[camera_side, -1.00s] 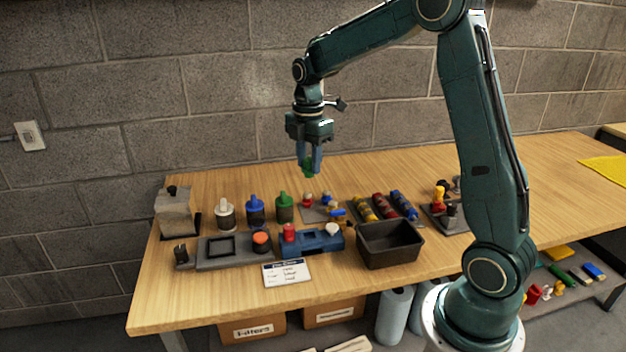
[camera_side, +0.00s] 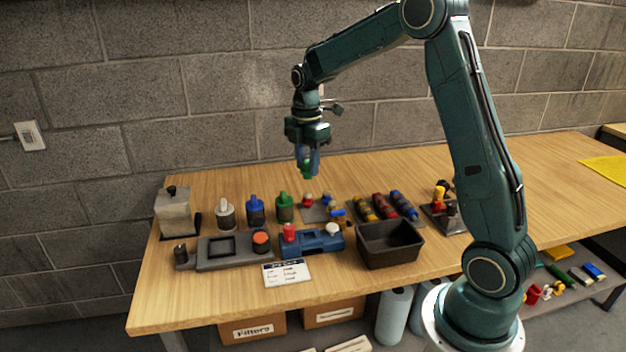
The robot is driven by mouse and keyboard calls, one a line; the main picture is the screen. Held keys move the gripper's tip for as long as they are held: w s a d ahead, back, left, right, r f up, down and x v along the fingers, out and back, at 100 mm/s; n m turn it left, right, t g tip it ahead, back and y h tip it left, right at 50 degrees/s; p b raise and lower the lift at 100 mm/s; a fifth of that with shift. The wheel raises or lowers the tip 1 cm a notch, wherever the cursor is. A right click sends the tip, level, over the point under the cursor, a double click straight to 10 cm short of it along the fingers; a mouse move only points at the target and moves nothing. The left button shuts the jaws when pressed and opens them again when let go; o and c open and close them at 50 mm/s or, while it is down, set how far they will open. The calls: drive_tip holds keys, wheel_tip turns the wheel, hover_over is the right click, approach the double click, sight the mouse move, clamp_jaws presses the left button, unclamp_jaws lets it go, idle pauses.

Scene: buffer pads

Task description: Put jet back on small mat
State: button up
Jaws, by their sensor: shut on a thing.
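My gripper (camera_side: 308,166) is shut on a small green piece, which looks like the jet (camera_side: 306,169); the fingers hide part of it. It is held in the air above the back part of the bench. The small grey mat (camera_side: 314,215) lies on the bench below and slightly to the right of it. Small red, white, blue and yellow pieces stand on that mat, with some bare mat at its front left.
White, blue and green bottles (camera_side: 285,208) stand left of the mat. A grey tray with coloured rolls (camera_side: 381,207) is to its right. A blue fixture (camera_side: 316,242) and a black bin (camera_side: 390,245) are in front. The back strip of bench is clear.

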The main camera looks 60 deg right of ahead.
drive_tip(key=w+d+f, duration=0.5)
drive_tip(key=d+f, duration=0.5)
drive_tip(key=f, duration=0.3)
drive_tip(key=shift+f, duration=0.1)
drive_tip(key=shift+f, duration=2.65)
drive_tip(key=shift+f, duration=1.1)
drive_tip(key=o, duration=1.1)
drive_tip(key=shift+o, duration=0.2)
wheel_tip(320, 180, up, 14)
